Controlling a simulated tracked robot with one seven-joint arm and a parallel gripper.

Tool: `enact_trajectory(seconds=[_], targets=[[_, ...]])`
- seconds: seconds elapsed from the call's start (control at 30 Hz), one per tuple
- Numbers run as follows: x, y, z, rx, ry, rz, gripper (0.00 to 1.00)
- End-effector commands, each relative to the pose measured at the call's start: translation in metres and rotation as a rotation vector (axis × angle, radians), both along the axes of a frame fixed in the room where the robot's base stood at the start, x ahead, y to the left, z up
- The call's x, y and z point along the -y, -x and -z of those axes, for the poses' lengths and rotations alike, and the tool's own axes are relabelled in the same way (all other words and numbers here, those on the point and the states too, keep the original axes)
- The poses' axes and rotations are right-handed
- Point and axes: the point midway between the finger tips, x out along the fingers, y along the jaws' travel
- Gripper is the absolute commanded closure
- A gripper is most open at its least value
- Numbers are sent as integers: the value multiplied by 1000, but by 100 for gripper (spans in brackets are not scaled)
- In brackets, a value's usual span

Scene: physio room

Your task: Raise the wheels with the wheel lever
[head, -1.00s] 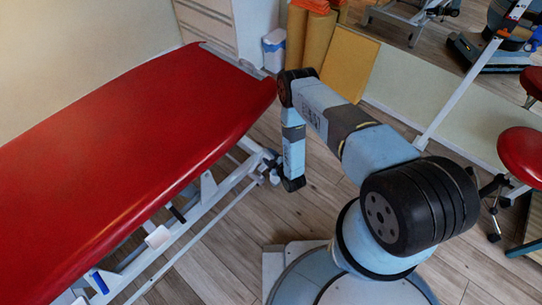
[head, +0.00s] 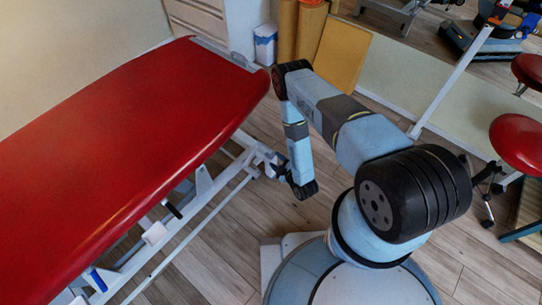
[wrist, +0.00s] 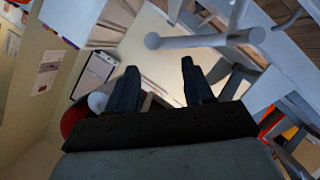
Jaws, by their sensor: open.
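The treatment table (head: 110,140) has a red padded top on a white metal frame. My gripper (head: 278,170) is low beside the table's far end in the head view, close to the frame. In the wrist view my gripper (wrist: 158,66) is open with nothing between its dark fingers. A pale grey bar with rounded ends (wrist: 200,40) lies ahead of and beyond the fingertips, apart from them; it may be the wheel lever, but I cannot tell for sure. The wheels are not clearly visible.
A white pedal (head: 155,233) and a blue-marked part (head: 97,280) sit on the table's near side frame. A white and blue bin (head: 265,45) stands by the wall. A red stool (head: 518,142) is at right. Wooden floor is clear between table and my base.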

Motion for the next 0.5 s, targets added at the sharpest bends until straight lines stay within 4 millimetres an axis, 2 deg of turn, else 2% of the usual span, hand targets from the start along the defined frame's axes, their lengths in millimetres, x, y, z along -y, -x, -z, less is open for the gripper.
enact_trajectory(seconds=[0.2, 0.5], targets=[[11, 20, -6, -2, 0, 0, 48], [14, 24, -7, -1, -1, 0, 48]])
